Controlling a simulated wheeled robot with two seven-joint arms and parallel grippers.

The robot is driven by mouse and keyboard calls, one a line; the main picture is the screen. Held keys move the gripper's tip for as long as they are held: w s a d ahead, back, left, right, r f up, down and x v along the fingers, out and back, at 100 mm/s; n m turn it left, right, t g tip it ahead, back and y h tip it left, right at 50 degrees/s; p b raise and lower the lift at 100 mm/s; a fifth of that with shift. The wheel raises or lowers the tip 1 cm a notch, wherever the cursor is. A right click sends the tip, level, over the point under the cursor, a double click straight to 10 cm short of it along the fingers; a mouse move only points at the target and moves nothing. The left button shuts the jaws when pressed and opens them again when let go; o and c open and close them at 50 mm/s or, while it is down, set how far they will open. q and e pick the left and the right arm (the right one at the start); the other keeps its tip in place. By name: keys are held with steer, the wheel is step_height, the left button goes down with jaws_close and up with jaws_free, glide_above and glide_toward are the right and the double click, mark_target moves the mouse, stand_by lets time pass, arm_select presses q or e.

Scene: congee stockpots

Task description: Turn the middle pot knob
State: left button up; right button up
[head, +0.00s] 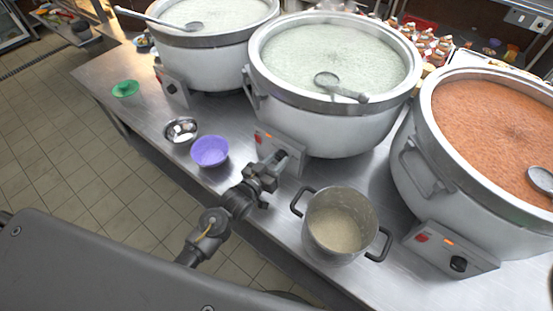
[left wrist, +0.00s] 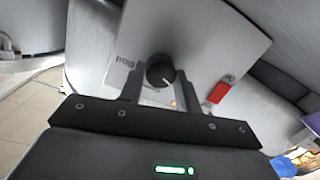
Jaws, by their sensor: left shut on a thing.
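The middle pot (head: 335,85) is a large steel stockpot of pale congee with a ladle in it. Its control box (head: 277,146) faces the front of the counter. My left gripper (head: 279,160) reaches the box at the knob, and the knob is hidden there in the head view. In the left wrist view the black round knob (left wrist: 160,71) with a white mark sits between the fingers of my left gripper (left wrist: 160,85), which are shut on it. A red switch (left wrist: 218,90) is on the box beside the knob. My right gripper is in neither view.
A small pot (head: 338,222) stands on the steel counter (head: 285,228) right of my left gripper. A purple bowl (head: 209,151) and a steel bowl (head: 181,130) are to its left. The right pot (head: 432,190) of orange congee and the left pot (head: 212,62) flank the middle one.

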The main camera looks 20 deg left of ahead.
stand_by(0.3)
arm_select(q)
steer(key=o, duration=1)
steer(key=b+v, duration=0.2)
steer(key=v, duration=0.8)
steer(key=shift+s+a+r, duration=0.1)
steer(key=shift+s+a, duration=0.1)
steer(key=shift+s, duration=0.15)
